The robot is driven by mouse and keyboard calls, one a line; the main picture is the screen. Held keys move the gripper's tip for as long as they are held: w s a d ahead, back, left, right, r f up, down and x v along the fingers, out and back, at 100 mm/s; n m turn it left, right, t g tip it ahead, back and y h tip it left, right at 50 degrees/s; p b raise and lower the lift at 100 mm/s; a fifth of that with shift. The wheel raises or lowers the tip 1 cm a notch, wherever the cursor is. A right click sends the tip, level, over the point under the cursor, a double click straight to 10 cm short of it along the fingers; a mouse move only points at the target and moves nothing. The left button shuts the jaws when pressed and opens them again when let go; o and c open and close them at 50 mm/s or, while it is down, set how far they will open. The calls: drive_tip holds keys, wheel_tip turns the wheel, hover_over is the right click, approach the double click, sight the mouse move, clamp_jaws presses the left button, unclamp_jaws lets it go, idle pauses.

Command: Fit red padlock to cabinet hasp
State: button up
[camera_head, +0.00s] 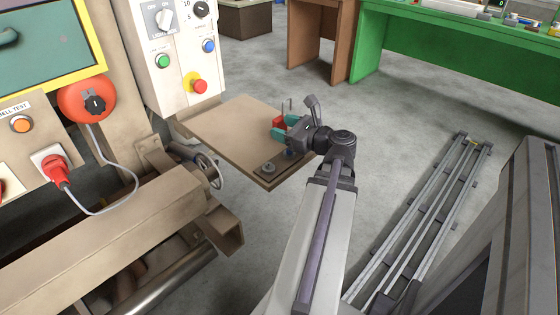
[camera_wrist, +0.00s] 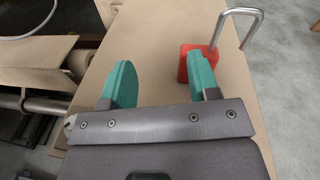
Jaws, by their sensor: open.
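The red padlock (camera_head: 278,123) is on or just above the tan board (camera_head: 222,118). In the wrist view the padlock (camera_wrist: 184,63) shows its red body partly hidden behind the right finger, with its steel shackle reaching up and right. My gripper (camera_wrist: 162,64) has its two teal fingers spread wide, with bare board between them. The padlock lies by the right finger, not between the two; I cannot tell whether they touch. My gripper (camera_head: 285,128) is over the board's right side in the head view. I cannot make out a cabinet hasp.
A control panel (camera_head: 175,75) with knobs and buttons stands behind the board at left.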

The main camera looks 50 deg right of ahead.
sight(280, 118)
drive_tip(key=s+d+f+m, duration=0.1)
drive_tip(key=s+d+m+h+b, duration=0.1)
drive_tip(key=s, duration=0.1)
drive_tip(key=s+f+m+t+h, duration=0.1)
drive_tip(key=s, duration=0.1)
drive_tip(key=shift+s+d+f+b, duration=0.1)
drive_tip(key=shift+d+f+b, duration=0.2)
drive_tip(key=shift+d+b, duration=0.1)
drive_tip(key=shift+s+d+r+h, duration=0.15)
drive_tip(key=shift+s+r+h, duration=0.05)
drive_tip(key=shift+s+h, duration=0.1)
drive_tip(key=shift+w+r, duration=0.1)
drive_tip(key=shift+w, duration=0.05)
drive_tip(key=w, duration=0.3)
drive_tip(key=w+d, duration=0.1)
drive_tip(key=w, duration=0.6)
drive_tip(key=shift+w+d, duration=0.35)
drive_tip(key=c, duration=0.7)
wheel_tip(280, 118, up, 10)
drive_tip(key=p, duration=1)
drive_tip(key=shift+p, duration=0.3)
